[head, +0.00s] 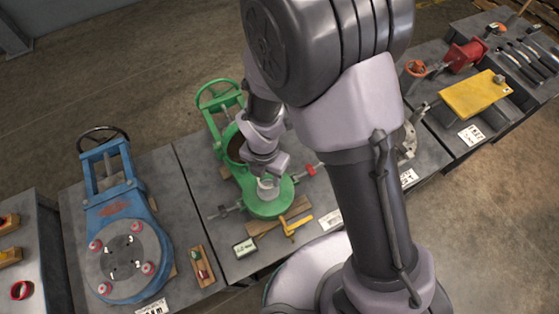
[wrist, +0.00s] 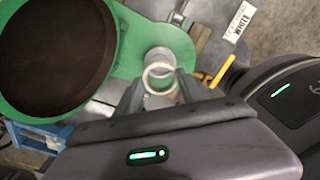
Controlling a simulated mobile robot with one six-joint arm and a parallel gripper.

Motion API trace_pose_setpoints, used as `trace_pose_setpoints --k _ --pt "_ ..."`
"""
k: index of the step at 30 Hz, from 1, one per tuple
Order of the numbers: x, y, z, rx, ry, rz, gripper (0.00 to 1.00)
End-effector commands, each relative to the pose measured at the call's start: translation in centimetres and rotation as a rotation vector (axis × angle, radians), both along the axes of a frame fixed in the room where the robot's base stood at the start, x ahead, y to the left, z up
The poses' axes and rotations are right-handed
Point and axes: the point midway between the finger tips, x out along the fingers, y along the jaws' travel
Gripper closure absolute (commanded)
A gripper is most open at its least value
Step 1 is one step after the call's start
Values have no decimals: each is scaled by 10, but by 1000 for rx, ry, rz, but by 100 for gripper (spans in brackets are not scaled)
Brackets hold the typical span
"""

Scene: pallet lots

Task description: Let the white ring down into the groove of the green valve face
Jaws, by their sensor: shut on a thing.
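The green valve (head: 268,206) lies on a grey bench in the middle of the head view, its round end under my gripper (head: 267,180). In the wrist view, my gripper (wrist: 161,85) is shut on the thin white ring (wrist: 148,84), which sits between the fingertips. The ring shows over the pale round face (wrist: 158,54) of the green valve body (wrist: 175,43) and looks slightly offset toward my gripper. I cannot tell whether the ring touches the face. The groove itself is not clear, being small and partly covered by the ring.
A blue valve (head: 123,250) with red-capped studs stands on the bench to the left. A yellow-handled tool (head: 296,226) and a small display box (head: 245,247) lie near the green valve. A label reading WHITE (wrist: 240,21) lies at upper right in the wrist view.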

Motion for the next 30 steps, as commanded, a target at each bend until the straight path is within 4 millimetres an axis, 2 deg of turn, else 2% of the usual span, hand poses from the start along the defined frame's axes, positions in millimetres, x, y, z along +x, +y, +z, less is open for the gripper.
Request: trace_pose_setpoints --k 11,17,25,30 --pt "0 0 0 0 0 12 95" --pt "0 0 -18 0 0 11 95" --pt "0 0 -53 0 0 10 95" --pt "0 0 -62 0 0 10 95"
